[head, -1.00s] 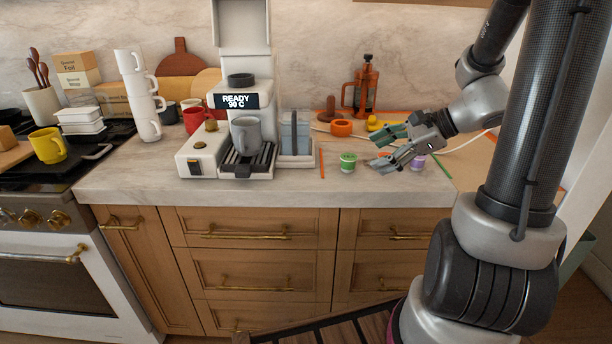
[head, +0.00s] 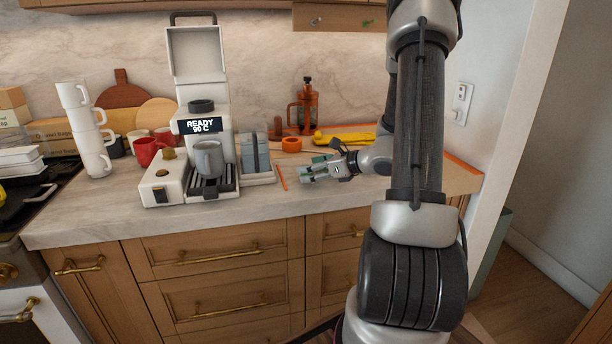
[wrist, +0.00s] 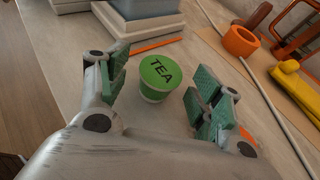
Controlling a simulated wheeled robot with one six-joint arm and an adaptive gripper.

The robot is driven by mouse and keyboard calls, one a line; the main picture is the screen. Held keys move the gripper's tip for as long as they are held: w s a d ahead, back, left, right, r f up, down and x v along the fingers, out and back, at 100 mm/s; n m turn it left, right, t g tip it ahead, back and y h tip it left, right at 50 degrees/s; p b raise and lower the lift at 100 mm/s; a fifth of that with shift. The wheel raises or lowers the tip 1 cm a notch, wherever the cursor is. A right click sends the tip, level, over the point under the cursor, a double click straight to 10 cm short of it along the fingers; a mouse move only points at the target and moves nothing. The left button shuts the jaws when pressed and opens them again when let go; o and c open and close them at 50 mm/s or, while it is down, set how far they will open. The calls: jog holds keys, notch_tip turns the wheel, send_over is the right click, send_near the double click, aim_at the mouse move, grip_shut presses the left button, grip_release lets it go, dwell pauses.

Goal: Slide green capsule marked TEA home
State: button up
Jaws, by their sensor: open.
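The green capsule marked TEA (wrist: 158,82) stands upright on the counter in the wrist view, its lettered lid up. My gripper (head: 312,172) is low over the counter, right of the coffee machine. In the wrist view its green-padded fingers are apart, one on each side of the capsule, with gaps between. In the head view I cannot make out the capsule at the gripper. The white coffee machine (head: 161,190) has its top lid raised and its display reads READY 90 C. A grey mug (head: 208,158) stands on its drip tray.
A clear water tank (head: 255,158) stands right of the machine. Stacked white mugs (head: 92,150) stand at left. The front counter is clear.

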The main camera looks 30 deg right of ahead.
jog(key=shift+x, duration=1.15)
jog(key=c, duration=0.8)
jog(key=shift+c, duration=0.2)
